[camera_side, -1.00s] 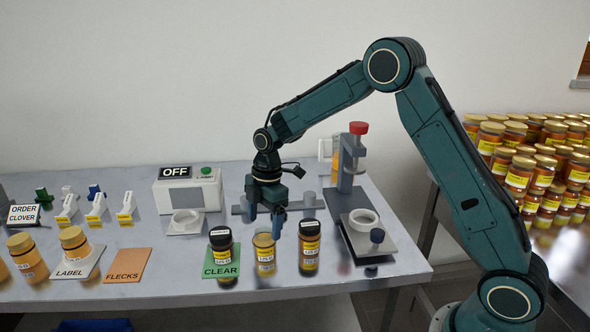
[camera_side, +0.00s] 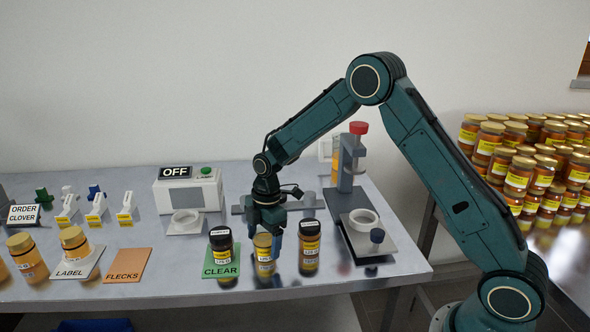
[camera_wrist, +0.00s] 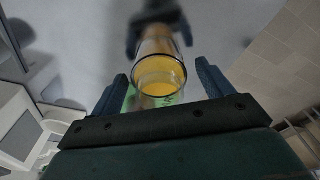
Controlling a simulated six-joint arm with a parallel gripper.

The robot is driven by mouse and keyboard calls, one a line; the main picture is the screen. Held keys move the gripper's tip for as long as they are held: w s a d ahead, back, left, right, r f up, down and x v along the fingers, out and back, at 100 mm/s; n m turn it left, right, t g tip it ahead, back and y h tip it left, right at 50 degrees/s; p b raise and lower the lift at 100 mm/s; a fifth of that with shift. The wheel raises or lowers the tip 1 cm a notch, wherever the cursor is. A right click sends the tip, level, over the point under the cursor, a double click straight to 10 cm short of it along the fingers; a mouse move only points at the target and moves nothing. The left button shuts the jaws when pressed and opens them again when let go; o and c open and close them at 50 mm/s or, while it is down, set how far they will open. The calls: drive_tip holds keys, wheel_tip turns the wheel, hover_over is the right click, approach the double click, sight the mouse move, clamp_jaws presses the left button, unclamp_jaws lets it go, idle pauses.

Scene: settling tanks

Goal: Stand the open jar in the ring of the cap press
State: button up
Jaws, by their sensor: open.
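The open jar (camera_side: 264,262), amber with a yellow label, stands on the bench between two black-capped jars. In the wrist view I look down into the open mouth of the jar (camera_wrist: 158,78), with amber honey inside. My gripper (camera_side: 265,240) is right over the jar's top, its blue fingers pointing down. In the wrist view the gripper (camera_wrist: 160,86) is open, with one finger on each side of the jar and gaps showing. The cap press (camera_side: 351,165) has a red knob on top, and its white ring (camera_side: 364,222) is empty.
Black-capped jars stand close by, one on the green CLEAR mat (camera_side: 222,266) to the left, one (camera_side: 309,250) to the right. The OFF machine (camera_side: 188,189) is behind left. The FLECKS mat (camera_side: 127,266) is bare.

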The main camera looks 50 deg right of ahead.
sight(263, 231)
idle(0.3)
drive_tip(key=shift+r, duration=0.1)
drive_tip(key=c, duration=1.2)
drive_tip(key=shift+r, duration=0.1)
wheel_tip(263, 231, up, 20)
drive_tip(key=shift+f, duration=0.1)
idle(0.3)
